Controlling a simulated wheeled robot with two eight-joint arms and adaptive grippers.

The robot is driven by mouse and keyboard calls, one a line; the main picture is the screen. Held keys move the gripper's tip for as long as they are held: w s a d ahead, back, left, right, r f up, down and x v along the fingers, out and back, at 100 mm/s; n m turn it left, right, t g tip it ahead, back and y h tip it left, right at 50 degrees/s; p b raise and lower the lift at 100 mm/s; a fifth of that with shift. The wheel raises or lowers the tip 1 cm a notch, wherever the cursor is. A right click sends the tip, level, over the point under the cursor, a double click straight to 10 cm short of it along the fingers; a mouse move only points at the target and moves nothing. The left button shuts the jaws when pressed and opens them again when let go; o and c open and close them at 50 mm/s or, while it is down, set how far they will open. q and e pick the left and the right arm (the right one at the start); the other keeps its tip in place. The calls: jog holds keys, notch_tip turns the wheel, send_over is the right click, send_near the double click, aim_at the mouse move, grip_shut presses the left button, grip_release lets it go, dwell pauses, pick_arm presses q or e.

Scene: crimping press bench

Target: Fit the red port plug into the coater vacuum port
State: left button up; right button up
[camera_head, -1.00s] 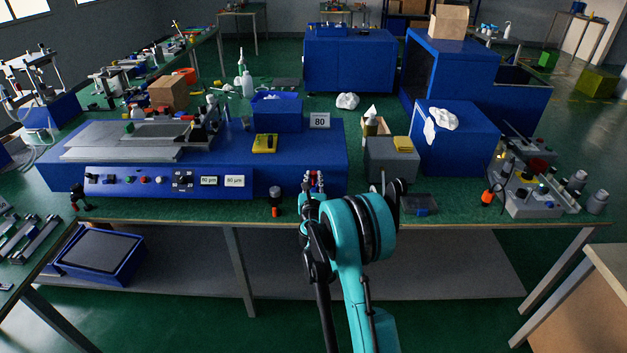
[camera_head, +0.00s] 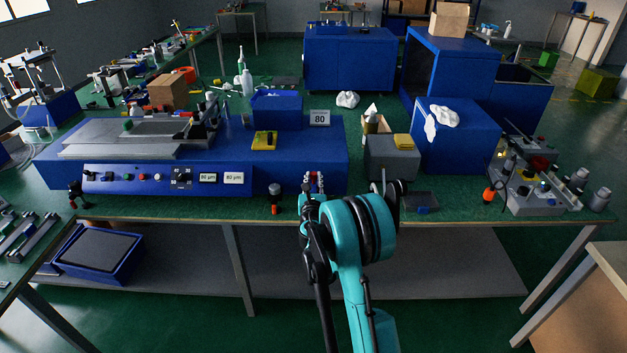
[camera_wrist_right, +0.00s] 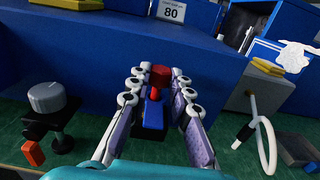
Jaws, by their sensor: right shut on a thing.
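My right gripper (camera_head: 314,184) is at the bench's front edge, low in front of the right part of the blue coater (camera_head: 300,160). In the right wrist view, the gripper (camera_wrist_right: 155,84) is shut on the red port plug (camera_wrist_right: 160,77), its jointed fingers on either side of it. The plug's red round end points toward the coater's blue front. A blue block (camera_wrist_right: 152,113) shows between the fingers just below the plug; I cannot tell what it belongs to. I cannot make out the vacuum port or whether the plug touches the coater. My left gripper is not in view.
A black-and-grey knobbed clamp (camera_wrist_right: 47,98) with an orange tab stands left of the gripper. To the right are a white hose (camera_wrist_right: 266,140), a grey box (camera_head: 391,158) with a yellow pad and a dark tray (camera_head: 421,202). An "80" sign (camera_head: 320,118) stands on the coater.

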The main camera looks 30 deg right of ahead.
jog(key=shift+f+b, duration=0.3)
jog(key=shift+f, duration=0.45)
jog(key=o, duration=0.9)
jog(key=shift+c, duration=0.2)
jog(key=v, duration=0.7)
jog(key=shift+s, duration=0.25)
jog(key=shift+a+r, duration=0.1)
jog(key=shift+a, duration=0.05)
